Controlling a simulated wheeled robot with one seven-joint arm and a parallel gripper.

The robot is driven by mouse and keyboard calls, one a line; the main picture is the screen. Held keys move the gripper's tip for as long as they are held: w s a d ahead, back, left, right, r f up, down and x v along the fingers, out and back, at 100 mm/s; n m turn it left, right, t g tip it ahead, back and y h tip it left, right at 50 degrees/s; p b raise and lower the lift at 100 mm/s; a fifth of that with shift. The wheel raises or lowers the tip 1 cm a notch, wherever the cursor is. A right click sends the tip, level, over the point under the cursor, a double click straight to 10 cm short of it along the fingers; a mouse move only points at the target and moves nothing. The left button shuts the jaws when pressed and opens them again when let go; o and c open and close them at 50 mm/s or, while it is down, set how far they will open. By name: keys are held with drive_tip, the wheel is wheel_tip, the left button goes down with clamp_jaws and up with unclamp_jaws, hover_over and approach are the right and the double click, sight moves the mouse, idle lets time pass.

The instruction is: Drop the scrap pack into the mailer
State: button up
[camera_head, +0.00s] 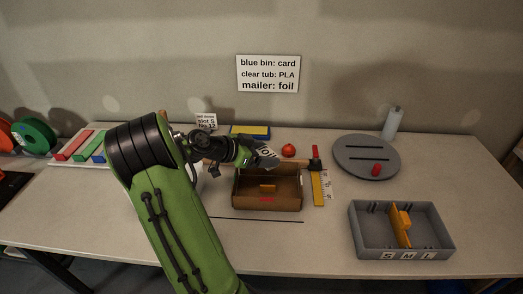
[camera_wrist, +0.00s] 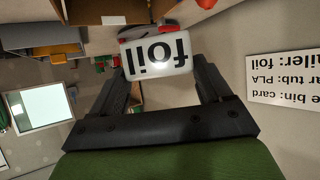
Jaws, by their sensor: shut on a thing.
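The scrap pack (camera_head: 267,157) is a small pale pack marked "foil". My gripper (camera_head: 254,153) is shut on it. In the wrist view the pack (camera_wrist: 157,54) sits between the dark fingers of my gripper (camera_wrist: 160,76), its label upside down and mirrored-looking. In the head view the pack appears above the back edge of an open brown cardboard box (camera_head: 284,202), which has a red mark on its front and an orange block inside. No label names this box as the mailer, so I cannot tell for sure that it is.
A wall sign (camera_head: 268,74) reads "mailer: foil". A grey divided bin (camera_head: 372,242) stands front right, a grey disc (camera_head: 352,152) behind it. The table front between box and bin is clear.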

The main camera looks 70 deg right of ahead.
drive_tip(key=f+b, duration=0.1)
drive_tip(key=f, duration=0.1)
drive_tip(key=f+b, duration=0.1)
drive_tip(key=f, duration=0.1)
drive_tip(key=shift+w+f, duration=0.2)
drive_tip(key=shift+f, duration=0.1)
drive_tip(key=o, duration=1)
drive_tip(key=shift+r, duration=0.1)
drive_tip(key=shift+o, duration=0.2)
drive_tip(key=p+v, duration=0.2)
drive_tip(key=v, duration=1.3)
drive_tip(key=shift+w+a+p, duration=0.25)
drive_tip(key=shift+a+p, duration=0.05)
drive_tip(key=shift+p, duration=0.1)
drive_tip(key=shift+r, duration=0.15)
